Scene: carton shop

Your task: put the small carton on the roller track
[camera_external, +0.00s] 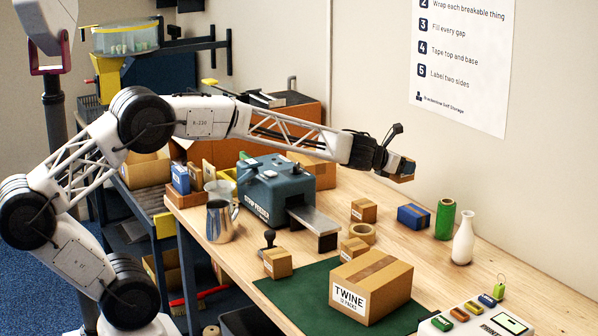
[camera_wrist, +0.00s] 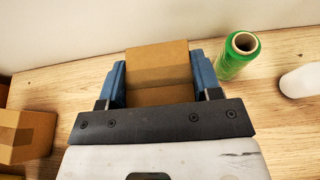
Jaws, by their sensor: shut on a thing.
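My gripper (camera_external: 393,164) is at the end of the outstretched arm, above the right back part of the bench. It is shut on a small brown carton (camera_external: 401,178), held well clear of the bench top. In the wrist view the carton (camera_wrist: 157,64) sits between the two blue fingers (camera_wrist: 158,82). What looks like the roller track (camera_external: 148,204), a ribbed grey strip with a yellow end, lies low at the left beyond the bench, far from my gripper. A brown box seems to stand at its far end, and my arm partly hides that area.
The wooden bench holds a strip feeder (camera_external: 275,190), a metal jug (camera_external: 220,221), a large TWINE carton (camera_external: 370,286) on a green mat, several small cartons, a blue box (camera_external: 413,216), a green roll (camera_external: 445,219) and a white bottle (camera_external: 463,238). The wall stands close behind.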

